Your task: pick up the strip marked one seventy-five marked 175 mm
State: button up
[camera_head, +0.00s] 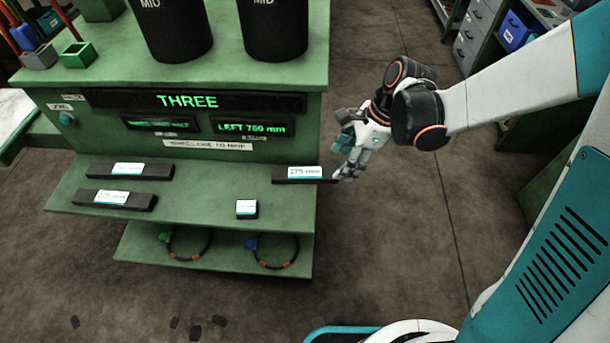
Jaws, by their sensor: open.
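A dark strip (304,174) with a white label that appears to read 175 mm lies at the right end of the green shelf (200,205), its right end reaching past the shelf edge. My gripper (345,176) is open at that right end, just off the shelf. I cannot tell whether its fingers touch the strip or straddle it. Two more dark strips, an upper one (130,170) and a lower one (114,199), lie at the left of the shelf; their labels are hard to read. A short dark block (247,209) with a white label sits near the shelf's front.
A green bench above the shelf bears two dark cylinders marked MID (177,28). A display panel (190,102) reads THREE and LEFT 750 mm. Rings (272,251) hang or lie on the lower shelf. Open floor (400,230) lies right of the shelf.

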jog(key=b+x, duration=0.2)
jog(key=x, duration=0.3)
jog(key=shift+w+a, duration=0.1)
jog(key=shift+a, duration=0.1)
jog(key=shift+c, duration=0.6)
jog(key=c, duration=1)
